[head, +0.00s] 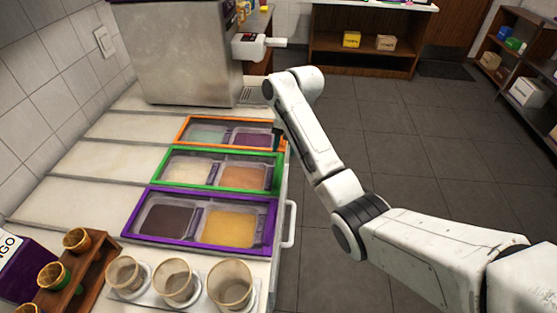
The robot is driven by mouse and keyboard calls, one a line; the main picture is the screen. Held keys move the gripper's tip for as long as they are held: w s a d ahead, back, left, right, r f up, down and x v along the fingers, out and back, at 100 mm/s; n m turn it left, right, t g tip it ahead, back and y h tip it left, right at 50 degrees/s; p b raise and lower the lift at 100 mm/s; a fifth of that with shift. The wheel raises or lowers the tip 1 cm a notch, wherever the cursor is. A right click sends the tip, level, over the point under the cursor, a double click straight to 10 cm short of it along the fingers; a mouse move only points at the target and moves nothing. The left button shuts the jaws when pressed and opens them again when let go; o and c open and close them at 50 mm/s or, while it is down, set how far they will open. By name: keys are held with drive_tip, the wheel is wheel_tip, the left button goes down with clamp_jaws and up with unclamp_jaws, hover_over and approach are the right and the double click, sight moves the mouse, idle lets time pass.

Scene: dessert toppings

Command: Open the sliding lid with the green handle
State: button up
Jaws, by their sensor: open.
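The green-framed lid (212,188) lies over the middle topping well on the counter, between an orange-framed one behind and a purple-framed one in front. A pale topping and an orange-tan one show inside the green frame. It looks shut, though the clear pane is hard to make out. My gripper (277,138) is a small dark shape at the right end of the green and orange frames, partly hidden by my arm. It is open, and I see nothing held in it. I cannot tell whether it touches the green frame.
The orange-framed lid (202,120) and purple-framed lid (190,240) flank the green one. Several cups stand at the front, beside a wooden cone rack (88,268). A steel machine (175,55) stands behind. The white counter (85,195) left of the lids is bare.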

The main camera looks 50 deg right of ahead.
sight(279, 165)
drive_tip(key=f, duration=0.4)
drive_tip(key=w+f, duration=0.1)
drive_tip(key=f, duration=0.2)
drive_tip(key=shift+a+p, duration=0.35)
drive_tip(key=shift+a, duration=0.05)
drive_tip(key=shift+r, duration=0.1)
clamp_jaws()
